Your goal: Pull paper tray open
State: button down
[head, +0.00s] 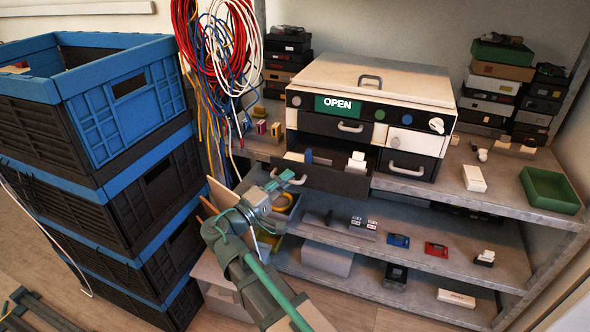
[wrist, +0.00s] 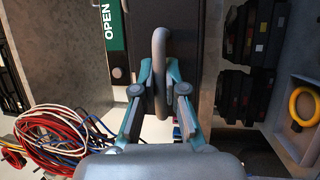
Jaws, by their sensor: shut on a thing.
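The paper tray is the dark drawer (head: 340,180) at the lower left of a printer-like cabinet (head: 400,75) marked OPEN. It stands partly pulled out, with white and blue items showing inside. My gripper (head: 287,178) is at the tray's front, left of its middle in the head view. In the wrist view my gripper (wrist: 156,95) has its teal fingers on both sides of the curved grey handle (wrist: 160,45), shut on it. The tray's dark front (wrist: 183,35) shows behind the handle. In the head view my gripper hides most of the handle.
Blue and black crates (head: 120,110) stand stacked at the left. Red, white and blue cables (head: 215,45) hang beside the cabinet. A green tray (head: 550,190) sits on the right of the shelf. A lower shelf (head: 410,255) below the tray holds several small parts.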

jog(key=shift+s+a, duration=0.15)
jog(key=shift+s, duration=0.45)
jog(key=shift+s+a, duration=0.15)
jog(key=shift+s, duration=0.4)
jog(key=c, duration=1.5)
grip_release()
jog(key=shift+a, duration=0.1)
jog(key=v, duration=1.2)
